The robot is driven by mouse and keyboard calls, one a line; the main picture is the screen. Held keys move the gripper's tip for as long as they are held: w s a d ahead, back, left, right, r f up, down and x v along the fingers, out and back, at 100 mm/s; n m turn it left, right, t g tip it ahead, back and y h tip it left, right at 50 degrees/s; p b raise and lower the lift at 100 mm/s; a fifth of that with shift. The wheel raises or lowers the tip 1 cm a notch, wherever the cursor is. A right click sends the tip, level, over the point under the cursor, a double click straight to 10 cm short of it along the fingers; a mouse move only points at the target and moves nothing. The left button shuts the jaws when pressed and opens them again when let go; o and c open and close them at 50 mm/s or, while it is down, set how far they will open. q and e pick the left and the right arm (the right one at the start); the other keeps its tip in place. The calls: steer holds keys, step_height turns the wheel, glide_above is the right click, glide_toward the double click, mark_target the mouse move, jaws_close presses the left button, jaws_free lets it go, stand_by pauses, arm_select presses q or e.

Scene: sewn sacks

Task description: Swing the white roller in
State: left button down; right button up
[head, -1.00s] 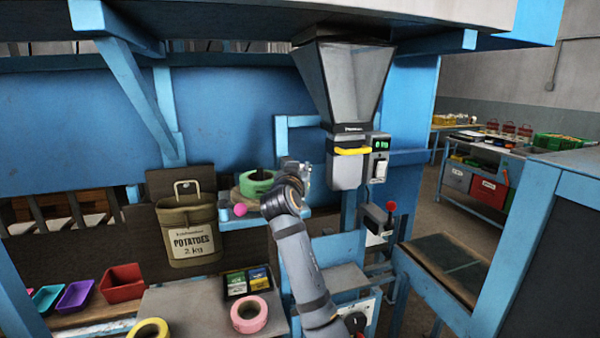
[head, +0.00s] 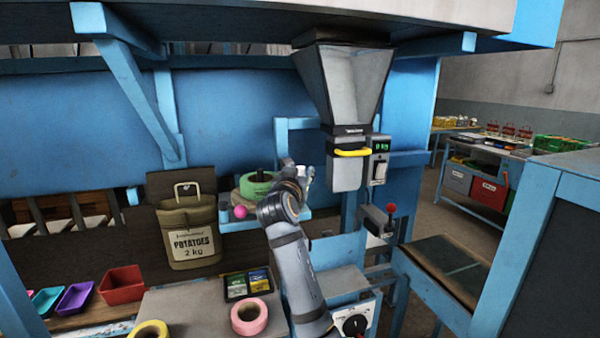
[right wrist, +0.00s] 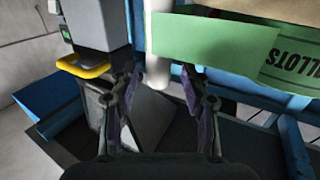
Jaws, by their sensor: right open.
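The white roller (right wrist: 157,45) is a pale upright cylinder in the right wrist view. Its lower end reaches between the fingertips of my right gripper (right wrist: 161,88), which is open with a finger on each side. I cannot tell whether either finger touches it. In the head view my right gripper (head: 305,176) is beside the green roll (head: 257,184) on a small blue shelf; the roller is not clearly visible there. My left gripper is not in view.
A pink ball (head: 240,211) is by the shelf, left of my arm. A potato sack (head: 190,238) hangs further left. A hopper (head: 345,85) with a yellow handle (head: 352,153) stands to the right. Tape rolls and coloured trays lie below.

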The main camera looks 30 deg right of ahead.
steer(key=v, duration=0.6)
stand_by(0.3)
